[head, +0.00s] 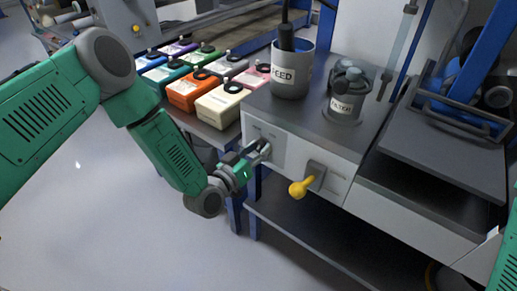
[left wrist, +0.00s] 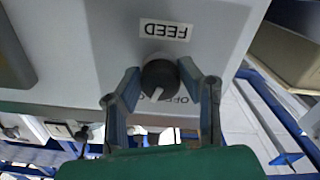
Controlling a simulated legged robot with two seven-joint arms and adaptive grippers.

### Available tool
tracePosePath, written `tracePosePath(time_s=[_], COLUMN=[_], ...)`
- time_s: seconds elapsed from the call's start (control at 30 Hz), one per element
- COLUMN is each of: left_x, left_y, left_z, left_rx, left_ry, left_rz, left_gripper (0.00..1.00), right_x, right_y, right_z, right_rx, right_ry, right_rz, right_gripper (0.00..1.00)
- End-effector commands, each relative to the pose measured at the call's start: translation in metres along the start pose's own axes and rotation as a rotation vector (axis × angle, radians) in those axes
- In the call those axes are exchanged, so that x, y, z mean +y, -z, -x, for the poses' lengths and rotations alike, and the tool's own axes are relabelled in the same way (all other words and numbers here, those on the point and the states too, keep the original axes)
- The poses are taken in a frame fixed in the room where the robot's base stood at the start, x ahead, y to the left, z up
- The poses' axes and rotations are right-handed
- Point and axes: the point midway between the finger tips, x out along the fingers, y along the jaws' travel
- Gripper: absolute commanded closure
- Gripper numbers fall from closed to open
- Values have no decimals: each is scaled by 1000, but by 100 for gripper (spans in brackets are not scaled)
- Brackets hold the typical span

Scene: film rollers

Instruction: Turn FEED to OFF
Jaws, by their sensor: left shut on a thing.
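The FEED knob (left wrist: 160,76) is a dark round knob on a pale grey panel (left wrist: 95,60). Its white pointer mark faces the lower part of the left wrist picture, beside partly hidden lettering that includes OFF. A FEED label (left wrist: 165,31) shows upside down above the knob. My left gripper (left wrist: 160,82) is shut on the knob, one finger on each side. In the head view my left gripper (head: 261,152) is at the left part of the cabinet's front and hides most of the knob. My right gripper is out of view.
A yellow-handled lever (head: 301,187) sticks out of the cabinet front, right of my left gripper. A can labelled FEED (head: 292,72) and a FILTER jar (head: 346,95) stand on top. Several coloured boxes (head: 222,104) stand to the left. Open floor (head: 130,235) lies in front.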

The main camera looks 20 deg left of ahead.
Motion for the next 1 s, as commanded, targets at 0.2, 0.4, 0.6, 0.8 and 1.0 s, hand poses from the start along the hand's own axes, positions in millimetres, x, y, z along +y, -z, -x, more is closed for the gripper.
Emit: tracePosePath(time_s=[0.2,0.4,0.6,0.8,1.0], left_x=[-5,-5,-4,-5,-5], left_y=[0,0,0,0,0], left_z=[0,0,0,0,0], left_rx=[4,6,6,6,7], left_ry=[9,9,8,9,9], left_rz=[190,381,562,710,814], left_gripper=[96,96,96,96,96], right_x=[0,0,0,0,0], right_y=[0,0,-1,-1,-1], right_z=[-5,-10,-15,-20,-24], right_rx=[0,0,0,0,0], right_ry=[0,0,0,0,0], right_rz=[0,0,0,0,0], right_gripper=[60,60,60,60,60])
